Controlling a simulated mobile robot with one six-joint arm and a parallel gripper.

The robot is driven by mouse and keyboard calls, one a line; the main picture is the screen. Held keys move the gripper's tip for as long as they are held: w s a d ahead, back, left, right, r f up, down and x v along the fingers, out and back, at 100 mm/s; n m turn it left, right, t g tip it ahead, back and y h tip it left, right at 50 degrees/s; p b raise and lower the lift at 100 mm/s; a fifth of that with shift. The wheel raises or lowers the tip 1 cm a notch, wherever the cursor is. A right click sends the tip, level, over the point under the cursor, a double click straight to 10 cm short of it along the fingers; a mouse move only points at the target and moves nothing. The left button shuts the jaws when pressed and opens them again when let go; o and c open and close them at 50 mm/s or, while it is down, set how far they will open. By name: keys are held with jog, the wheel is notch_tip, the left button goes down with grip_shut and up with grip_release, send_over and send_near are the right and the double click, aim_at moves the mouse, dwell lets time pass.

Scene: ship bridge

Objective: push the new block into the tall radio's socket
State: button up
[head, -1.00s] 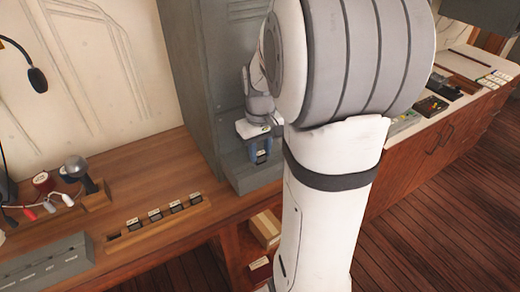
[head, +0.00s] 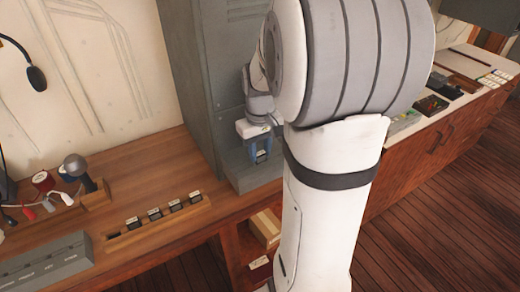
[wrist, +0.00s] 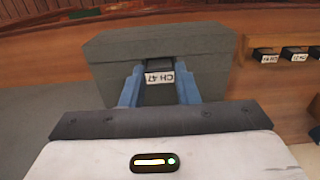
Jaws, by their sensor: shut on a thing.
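The tall radio is the tall grey cabinet (head: 203,75) on the wooden counter, with a grey step (head: 256,178) at its foot. My gripper (head: 261,152) is in front of the cabinet, just above this step. In the wrist view its blue fingers (wrist: 160,86) are shut on a dark block (wrist: 158,92) with a white label reading CH 47, upside down in the picture. The block is at the edge of the grey step (wrist: 205,62). The socket itself is hidden, and I cannot tell how far in the block sits.
A wooden rack (head: 120,247) with several labelled dark blocks lies on the counter to the left. A grey switch box (head: 45,262) and a microphone stand (head: 90,187) are farther left. An open shelf with a carton (head: 265,228) is below the counter.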

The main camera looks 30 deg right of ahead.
jog(key=o, duration=1)
notch_tip(320, 180, up, 8)
jog(key=shift+f+b, duration=0.1)
jog(key=shift+b, duration=0.3)
jog(key=s+a+f+t, duration=0.2)
jog(key=s+a+t, duration=0.1)
jog(key=s+a, duration=0.9)
jog(key=shift+s+a+f, duration=0.15)
jog(key=shift+s+f, duration=0.05)
jog(key=shift+s, duration=0.1)
